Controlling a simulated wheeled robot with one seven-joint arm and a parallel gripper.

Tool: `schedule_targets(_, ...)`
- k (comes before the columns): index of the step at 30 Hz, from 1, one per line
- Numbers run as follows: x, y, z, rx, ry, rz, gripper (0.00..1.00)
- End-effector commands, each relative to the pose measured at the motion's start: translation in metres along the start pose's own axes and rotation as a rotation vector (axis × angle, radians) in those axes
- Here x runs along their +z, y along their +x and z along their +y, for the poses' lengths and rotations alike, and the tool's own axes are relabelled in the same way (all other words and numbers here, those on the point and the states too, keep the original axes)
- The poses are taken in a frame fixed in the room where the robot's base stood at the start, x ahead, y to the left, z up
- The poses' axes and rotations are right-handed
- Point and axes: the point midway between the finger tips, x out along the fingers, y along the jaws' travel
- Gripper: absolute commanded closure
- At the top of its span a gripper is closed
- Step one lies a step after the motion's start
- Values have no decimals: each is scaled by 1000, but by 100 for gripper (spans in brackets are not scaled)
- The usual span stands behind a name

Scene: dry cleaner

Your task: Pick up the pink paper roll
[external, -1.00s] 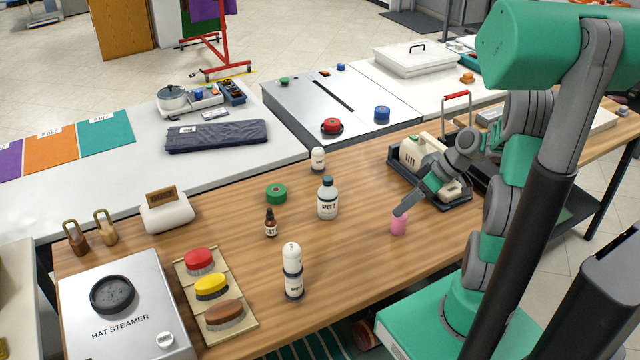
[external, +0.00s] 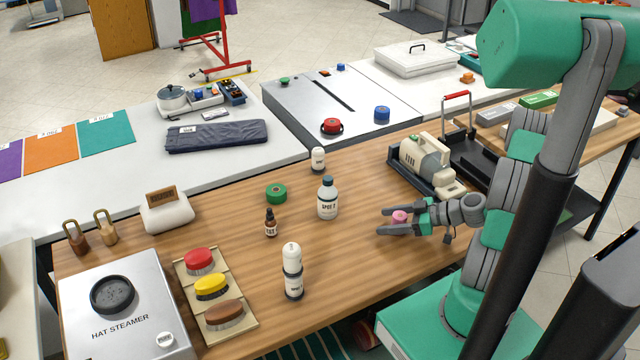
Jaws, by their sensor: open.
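The pink paper roll (external: 399,216) stands on the wooden table, toward the right front. Only its top and upper part show; a finger hides the lower part. My gripper (external: 388,222) is low over the table, with one finger on the far side of the roll and one on the near side. The jaws are open around the roll. I cannot tell whether either finger touches it.
A cream machine in a dark tray (external: 397,173) stands behind my gripper. The table front is clear around the gripper.

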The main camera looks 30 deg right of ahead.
Motion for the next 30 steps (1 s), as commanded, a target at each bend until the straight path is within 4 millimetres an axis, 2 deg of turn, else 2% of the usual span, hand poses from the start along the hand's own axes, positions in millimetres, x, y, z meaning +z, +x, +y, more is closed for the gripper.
schedule_targets(5, 0, 0, 0, 1, 0, 0, 39)
schedule_targets(27, 0, -1, 0, 0, 0, -1, 99)
schedule_targets(30, 0, -1, 0, 0, 0, 0, 100)
